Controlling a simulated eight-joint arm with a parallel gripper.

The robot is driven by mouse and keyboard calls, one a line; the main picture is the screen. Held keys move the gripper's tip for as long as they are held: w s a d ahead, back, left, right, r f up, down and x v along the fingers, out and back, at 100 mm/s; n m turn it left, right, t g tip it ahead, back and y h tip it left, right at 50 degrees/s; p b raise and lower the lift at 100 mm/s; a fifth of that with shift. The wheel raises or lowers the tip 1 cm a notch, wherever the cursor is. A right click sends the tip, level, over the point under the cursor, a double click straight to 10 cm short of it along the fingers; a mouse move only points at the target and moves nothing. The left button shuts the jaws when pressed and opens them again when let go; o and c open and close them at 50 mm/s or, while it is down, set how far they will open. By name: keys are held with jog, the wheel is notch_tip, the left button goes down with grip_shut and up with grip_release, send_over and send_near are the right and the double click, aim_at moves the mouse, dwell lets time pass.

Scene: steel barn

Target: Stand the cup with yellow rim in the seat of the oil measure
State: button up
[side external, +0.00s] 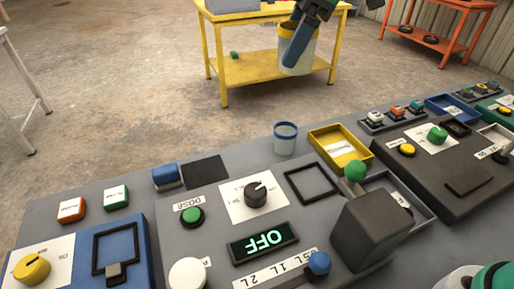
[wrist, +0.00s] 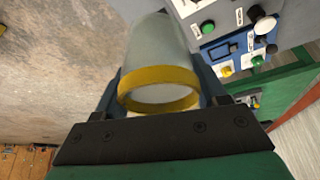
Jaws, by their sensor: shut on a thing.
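The pale translucent cup with yellow rim (side external: 309,58) is held in the air at the top of the side external view. It looks roughly upright there. My gripper (side external: 294,46) is shut on it, with a blue finger along its side. In the wrist view, the cup (wrist: 160,45) sits between both fingers, yellow rim nearest the camera. A grey machine (side external: 222,228) carries the labels DOSE and 1L 2L and a display reading OFF. It has an empty black square frame (side external: 332,187), which looks like a seat. The cup is well above and beyond it.
A blue-rimmed cup (side external: 285,141) stands on the bench behind the grey machine. A yellow tray (side external: 322,141) and a dark block with a green-knobbed lever (side external: 355,171) stand nearby. A blue machine with another square frame (side external: 96,258) is at left. A yellow table (side external: 252,72) stands behind.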

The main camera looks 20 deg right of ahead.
jog(key=s+d, duration=0.3)
jog(key=s, duration=0.3)
jog(key=f, duration=2)
jog(key=shift+a+f, duration=0.1)
jog(key=shift+a, duration=0.1)
jog(key=shift+w+f, duration=0.1)
jog(key=shift+f, duration=0.05)
jog(key=o, duration=1.2)
jog(key=shift+o, duration=0.2)
jog(key=v, duration=1.2)
jog(key=s+d+f+m+t+h, duration=0.2)
jog(key=d+m, duration=0.5)
jog(key=m, duration=0.6)
jog(key=s+t+h, duration=0.1)
jog(key=t+h, duration=0.1)
jog(key=t, duration=0.1)
